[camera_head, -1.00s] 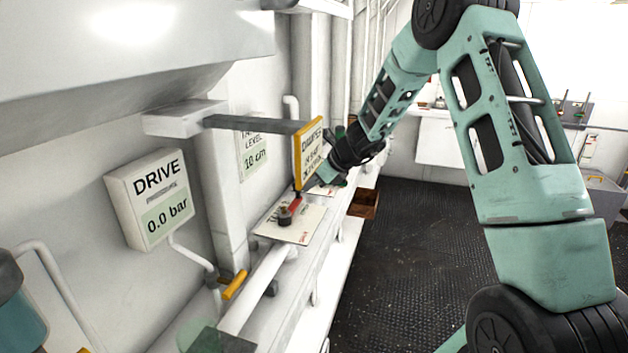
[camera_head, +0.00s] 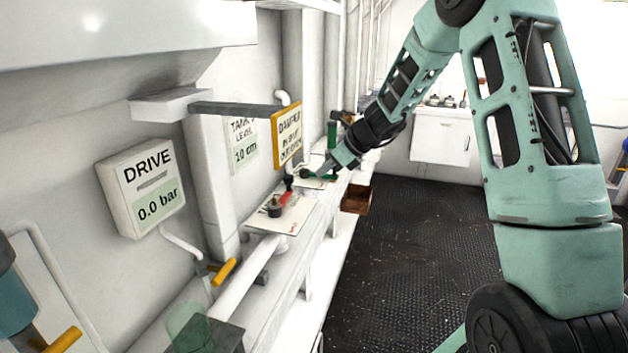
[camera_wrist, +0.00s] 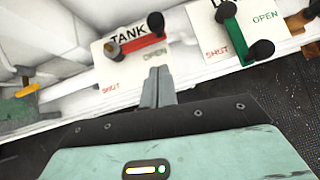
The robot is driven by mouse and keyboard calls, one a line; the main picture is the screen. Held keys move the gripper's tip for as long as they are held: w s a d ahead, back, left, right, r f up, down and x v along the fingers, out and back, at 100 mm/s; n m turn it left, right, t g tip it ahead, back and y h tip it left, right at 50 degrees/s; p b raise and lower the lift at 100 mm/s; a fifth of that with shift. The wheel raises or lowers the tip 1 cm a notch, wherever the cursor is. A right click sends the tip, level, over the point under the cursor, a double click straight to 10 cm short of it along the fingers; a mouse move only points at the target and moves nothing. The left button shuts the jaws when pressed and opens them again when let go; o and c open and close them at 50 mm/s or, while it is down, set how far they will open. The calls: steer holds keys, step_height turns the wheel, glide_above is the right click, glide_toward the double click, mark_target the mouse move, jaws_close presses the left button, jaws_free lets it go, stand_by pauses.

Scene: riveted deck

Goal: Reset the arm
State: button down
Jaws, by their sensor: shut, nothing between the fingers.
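My gripper (camera_head: 322,172) is at the end of my teal arm, above the ledge by the wall in the head view. In the wrist view my gripper (camera_wrist: 158,84) has its fingers together, with nothing between them. Just beyond the fingertips is a white plate (camera_wrist: 104,76) lettered TANK, SHUT and OPEN, with a red lever (camera_wrist: 143,46) on it. To its right is a second plate with a green lever (camera_wrist: 234,36). The fingers appear apart from both levers. The red lever (camera_head: 286,198) also shows in the head view.
A yellow-framed DAMPER sign (camera_head: 287,135) hangs from a grey bar (camera_head: 250,110) near the arm. A DRIVE gauge box (camera_head: 143,188) reads 0.0 bar. A brown open box (camera_head: 357,198) is beside the ledge. The dark deck (camera_head: 420,270) has free room.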

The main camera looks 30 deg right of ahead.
steer(key=shift+b+v, duration=0.4)
steer(key=shift+v, duration=2.25)
